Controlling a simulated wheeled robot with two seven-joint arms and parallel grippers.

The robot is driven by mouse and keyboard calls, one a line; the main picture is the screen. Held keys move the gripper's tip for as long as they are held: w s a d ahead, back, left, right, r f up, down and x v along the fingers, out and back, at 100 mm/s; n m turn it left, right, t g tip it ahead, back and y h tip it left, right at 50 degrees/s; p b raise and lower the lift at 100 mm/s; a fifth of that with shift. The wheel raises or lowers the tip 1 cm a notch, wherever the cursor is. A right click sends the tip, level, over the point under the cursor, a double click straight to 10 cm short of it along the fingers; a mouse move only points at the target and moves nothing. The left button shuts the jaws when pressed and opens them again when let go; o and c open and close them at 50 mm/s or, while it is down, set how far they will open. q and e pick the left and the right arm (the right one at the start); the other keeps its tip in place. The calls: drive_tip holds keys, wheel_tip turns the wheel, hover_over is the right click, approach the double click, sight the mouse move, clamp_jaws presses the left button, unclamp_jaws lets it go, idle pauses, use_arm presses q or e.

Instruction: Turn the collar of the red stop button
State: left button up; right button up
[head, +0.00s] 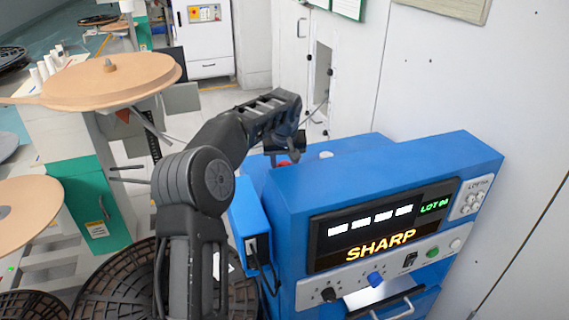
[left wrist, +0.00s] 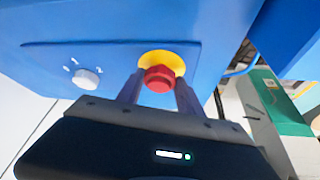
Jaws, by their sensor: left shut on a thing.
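The red stop button (left wrist: 159,78) sits in front of a yellow backing ring (left wrist: 163,58) on the blue cabinet face in the left wrist view. My left gripper (left wrist: 158,90) has one finger on each side of the red button and is shut on it. In the head view my left gripper (head: 286,150) is at the far side of the blue machine, and only a bit of the red button (head: 284,163) shows below it. The collar's turn position cannot be told. My right gripper is not in view.
A white selector knob (left wrist: 87,79) with marks is beside the button on the same panel. The blue machine (head: 450,165) has a lit display (head: 375,226) and a small blue side box (head: 250,222) near my arm. A reel table (head: 100,88) stands at the left.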

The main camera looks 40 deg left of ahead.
use_arm(q)
drive_tip(key=c, duration=0.5)
drive_tip(key=shift+c, duration=0.2)
drive_tip(key=shift+s+a+m+t+h+p, duration=0.15)
drive_tip(key=shift+m+t+h+p, duration=0.35)
drive_tip(key=shift+m, duration=0.8)
drive_tip(key=shift+a+m+h+p, duration=0.15)
drive_tip(key=shift+m+h+p, duration=0.35)
drive_tip(key=shift+m, duration=0.6)
drive_tip(key=shift+a+m+h+p, duration=0.15)
drive_tip(key=shift+m+h, duration=0.55)
drive_tip(key=shift+m, duration=0.4)
drive_tip(key=shift+d, duration=0.1)
drive_tip(key=o, duration=1.4)
